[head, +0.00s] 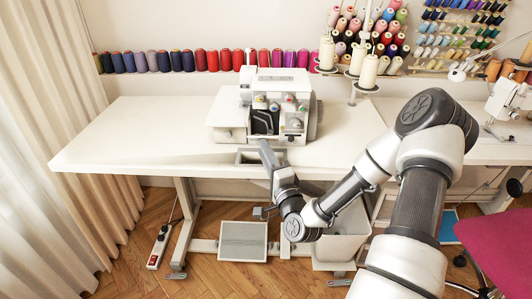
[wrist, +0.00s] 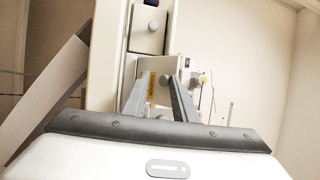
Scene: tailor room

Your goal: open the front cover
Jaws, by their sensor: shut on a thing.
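The white sewing machine (head: 280,88) stands on the white table, with its dark inner parts showing at the front. My gripper (head: 264,145) is at the machine's lower front, near the table's front edge. A grey frame-like piece (head: 247,158) lies low beside the fingers; I cannot tell whether it is part of the front cover. In the wrist view my gripper (wrist: 163,82) reaches up to the machine's light front parts, near a round knob. It is shut on what seems to be the front cover, whose held edge is hard to make out between the fingers.
The white table (head: 140,125) is clear to the left of the machine. Thread cones (head: 368,70) stand at the back right, and a row of spools (head: 212,60) lines the wall. A grey bin (head: 342,240) is under the table. A pink chair (head: 500,240) is at the right.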

